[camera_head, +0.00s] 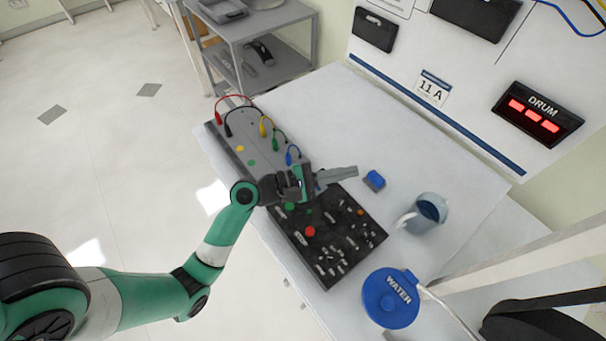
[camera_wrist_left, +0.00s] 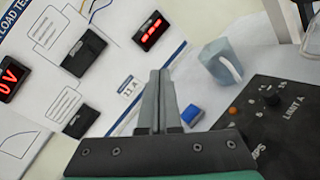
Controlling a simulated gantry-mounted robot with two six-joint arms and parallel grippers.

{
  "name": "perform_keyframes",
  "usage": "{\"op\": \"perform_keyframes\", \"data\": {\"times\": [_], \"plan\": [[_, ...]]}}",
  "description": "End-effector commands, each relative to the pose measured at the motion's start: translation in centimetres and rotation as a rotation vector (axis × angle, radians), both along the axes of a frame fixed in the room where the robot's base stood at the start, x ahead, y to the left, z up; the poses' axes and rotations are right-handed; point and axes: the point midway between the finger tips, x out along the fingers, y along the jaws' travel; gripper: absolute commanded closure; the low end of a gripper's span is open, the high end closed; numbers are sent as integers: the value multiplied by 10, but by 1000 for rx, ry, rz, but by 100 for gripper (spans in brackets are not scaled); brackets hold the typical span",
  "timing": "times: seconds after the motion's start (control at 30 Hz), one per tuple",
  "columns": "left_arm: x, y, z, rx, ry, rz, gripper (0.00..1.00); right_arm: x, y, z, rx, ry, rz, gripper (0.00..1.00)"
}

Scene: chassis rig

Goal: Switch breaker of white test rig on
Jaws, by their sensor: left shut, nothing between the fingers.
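The white test rig panel (camera_head: 435,50) stands upright at the back of the white table and carries black modules and a red-lit DRUM display (camera_head: 538,115). In the left wrist view the rig panel (camera_wrist_left: 112,62) shows LOAD TEST lettering, red displays and two black boxes, one upper (camera_wrist_left: 84,52) and one lower (camera_wrist_left: 80,121). I cannot tell which part is the breaker. My left gripper (camera_head: 354,171) is shut and empty above the table, pointing right, apart from the panel. Its fingers also show in the left wrist view (camera_wrist_left: 160,78). My right gripper is not in view.
A black control box (camera_head: 325,235) with knobs and a red button lies under my left gripper. A grey box with coloured cables (camera_head: 247,145) is behind it.

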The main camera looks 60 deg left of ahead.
Motion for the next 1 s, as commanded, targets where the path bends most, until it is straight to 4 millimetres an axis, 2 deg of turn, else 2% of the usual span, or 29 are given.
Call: {"op": "perform_keyframes", "data": {"times": [0.03,0.1,0.2,0.3,0.4,0.5,0.8,1.0], "plan": [[-26,19,-17,-137,92,58,100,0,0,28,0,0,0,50],[-65,36,-51,-308,187,144,100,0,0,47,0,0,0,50],[-121,46,-87,-486,282,276,100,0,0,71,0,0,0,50],[-167,45,-109,-599,351,397,100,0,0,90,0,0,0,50],[-192,46,-114,-657,374,480,100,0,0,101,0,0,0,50],[-199,51,-115,-670,369,515,100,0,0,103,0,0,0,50],[-199,54,-116,-666,366,519,100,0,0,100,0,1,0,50],[-190,55,-120,-662,368,514,100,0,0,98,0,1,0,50]]}}
